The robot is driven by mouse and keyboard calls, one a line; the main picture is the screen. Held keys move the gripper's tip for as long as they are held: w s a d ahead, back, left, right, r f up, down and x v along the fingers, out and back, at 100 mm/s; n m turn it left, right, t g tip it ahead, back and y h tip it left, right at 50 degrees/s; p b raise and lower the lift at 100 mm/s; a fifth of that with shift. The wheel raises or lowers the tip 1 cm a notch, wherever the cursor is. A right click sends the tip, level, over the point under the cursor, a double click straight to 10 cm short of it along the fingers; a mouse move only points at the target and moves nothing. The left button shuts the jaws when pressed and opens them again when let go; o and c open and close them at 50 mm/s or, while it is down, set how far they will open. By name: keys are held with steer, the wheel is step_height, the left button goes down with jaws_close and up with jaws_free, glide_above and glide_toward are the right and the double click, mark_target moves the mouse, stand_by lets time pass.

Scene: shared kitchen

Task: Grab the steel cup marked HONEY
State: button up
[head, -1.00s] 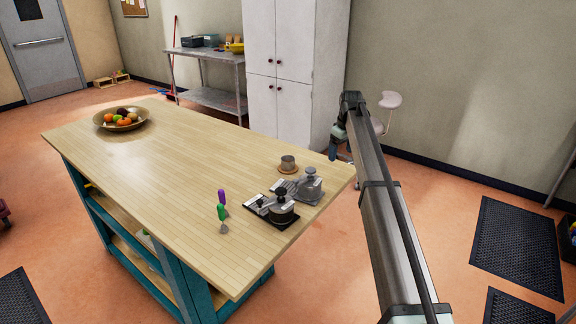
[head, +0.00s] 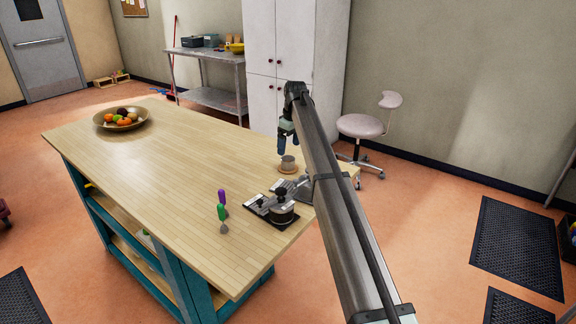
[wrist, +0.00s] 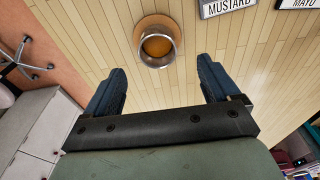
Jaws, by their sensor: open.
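A small steel cup (head: 288,163) stands upright on a round brown coaster (head: 281,169) near the table's far right corner. In the wrist view the cup (wrist: 157,62) shows from above, with amber-brown contents. No HONEY marking is readable on it. My gripper (head: 283,147) is above the table by the cup, pointing down. In the wrist view my gripper (wrist: 161,78) is open and empty. Its two blue fingers are spread wide, and the cup appears between and just beyond their tips, apart from both.
Label plates reading MUSTARD (wrist: 228,6) and MAYO (wrist: 301,3) lie beside the cup. A fruit bowl (head: 121,119) is far off. The table's middle is clear.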

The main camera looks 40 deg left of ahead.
mark_target(288, 158)
steer(key=shift+w+a+f, duration=0.1)
steer(key=shift+a+f, duration=0.1)
steer(key=shift+f, duration=1.65)
steer(key=shift+w+a+f, duration=0.1)
steer(key=shift+a+f, duration=0.1)
steer(key=shift+f, duration=1.6)
steer(key=shift+c, duration=0.3)
steer(key=c, duration=1.1)
steer(key=shift+r, duration=0.1)
steer(key=shift+c, duration=0.2)
